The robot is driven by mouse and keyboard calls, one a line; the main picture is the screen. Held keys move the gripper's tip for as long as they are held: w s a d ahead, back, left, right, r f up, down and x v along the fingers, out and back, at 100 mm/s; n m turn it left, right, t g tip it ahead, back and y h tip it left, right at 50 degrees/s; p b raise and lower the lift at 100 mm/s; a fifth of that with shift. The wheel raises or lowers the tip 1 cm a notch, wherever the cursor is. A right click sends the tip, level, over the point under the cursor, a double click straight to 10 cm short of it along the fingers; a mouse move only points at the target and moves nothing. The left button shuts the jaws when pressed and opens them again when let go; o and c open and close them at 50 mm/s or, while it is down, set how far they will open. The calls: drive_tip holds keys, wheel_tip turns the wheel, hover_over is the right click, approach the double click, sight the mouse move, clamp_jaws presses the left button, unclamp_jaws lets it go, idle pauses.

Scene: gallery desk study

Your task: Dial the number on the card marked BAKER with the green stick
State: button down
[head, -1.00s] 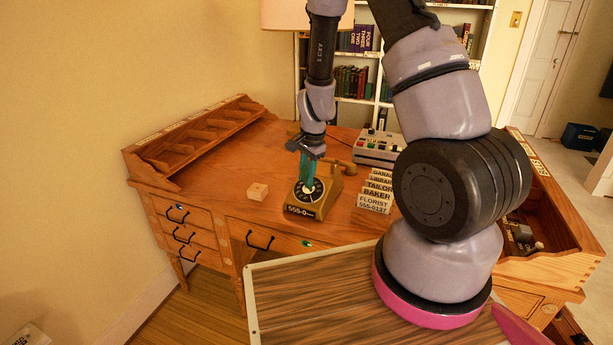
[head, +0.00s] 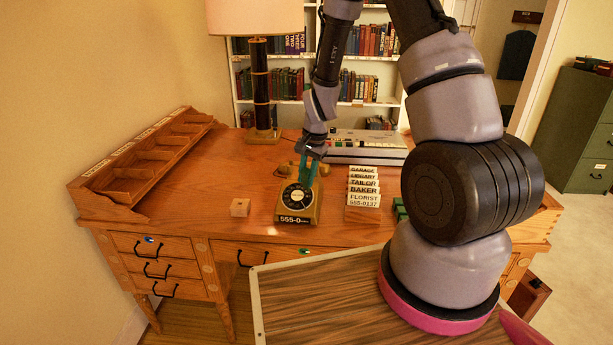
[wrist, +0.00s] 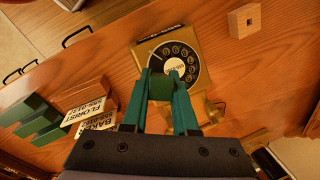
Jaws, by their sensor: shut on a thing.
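The tan rotary telephone (head: 282,212) stands on the desk with its black dial (head: 298,196) facing me; the strip below the dial starts with "555-0" and its end is too small to read. My gripper (head: 308,178), with teal fingers, is over the dial. In the wrist view my gripper (wrist: 166,95) is shut on the green stick (wrist: 160,88), which points at the dial (wrist: 178,66); I cannot tell whether its tip touches.
A small wooden block (head: 240,207) lies left of the telephone. A lamp (head: 262,100) and a grey push-button device (head: 365,146) stand behind. Green blocks (wrist: 38,118) lie beyond the cards. A sorting rack (head: 130,178) lines the left edge.

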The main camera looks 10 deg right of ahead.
sight(306, 183)
drive_tip(key=shift+w+d+f, duration=0.1)
drive_tip(key=shift+w+f, duration=0.2)
drive_tip(key=shift+f, duration=0.5)
drive_tip(key=shift+w+f, duration=0.1)
drive_tip(key=shift+f, duration=0.25)
drive_tip(key=shift+w+d+f, duration=0.1)
drive_tip(key=shift+f, duration=0.15)
idle(0.6)
drive_tip(key=shift+s+a+f, duration=0.3)
drive_tip(key=shift+s+a, duration=0.05)
drive_tip(key=shift+s, duration=0.25)
drive_tip(key=shift+s+a+f, duration=0.3)
drive_tip(key=shift+s+a, duration=0.15)
drive_tip(key=shift+a, duration=0.2)
drive_tip(key=shift+s+a+r, duration=0.1)
drive_tip(key=shift+s+r, duration=0.15)
drive_tip(key=shift+r, duration=0.35)
drive_tip(key=shift+s+a+r, duration=0.1)
drive_tip(key=shift+s+r, duration=0.1)
drive_tip(key=shift+r, duration=0.45)
drive_tip(key=shift+s+a+r, duration=0.1)
drive_tip(key=shift+s+r, duration=0.15)
drive_tip(key=shift+r, duration=0.35)
